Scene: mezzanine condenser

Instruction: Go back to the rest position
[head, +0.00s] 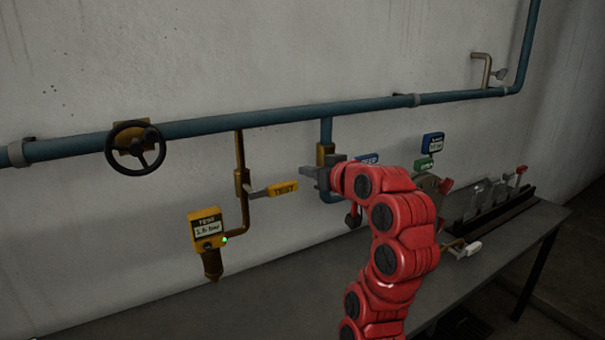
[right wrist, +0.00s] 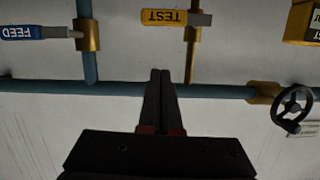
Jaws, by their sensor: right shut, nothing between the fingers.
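My right gripper (head: 318,178) is at the end of my red arm, in front of the wall pipes. It lies just right of the yellow TEST lever (head: 283,189) and left of the blue FEED lever (head: 368,159), which my arm partly hides. In the right wrist view its two dark fingers (right wrist: 160,75) are together and hold nothing. That view is upside down, with the TEST lever (right wrist: 165,18) and the FEED lever (right wrist: 38,32) near its top. I see no contact between the fingers and either lever. My left gripper is not in view.
A blue pipe (head: 270,116) crosses the wall, with a black handwheel (head: 135,147) at left. A yellow gauge box (head: 207,228) shows a green light. A grey bench (head: 180,300) runs below, with a dark rack (head: 490,208) at right. Small blue and green displays (head: 432,142) hang above it.

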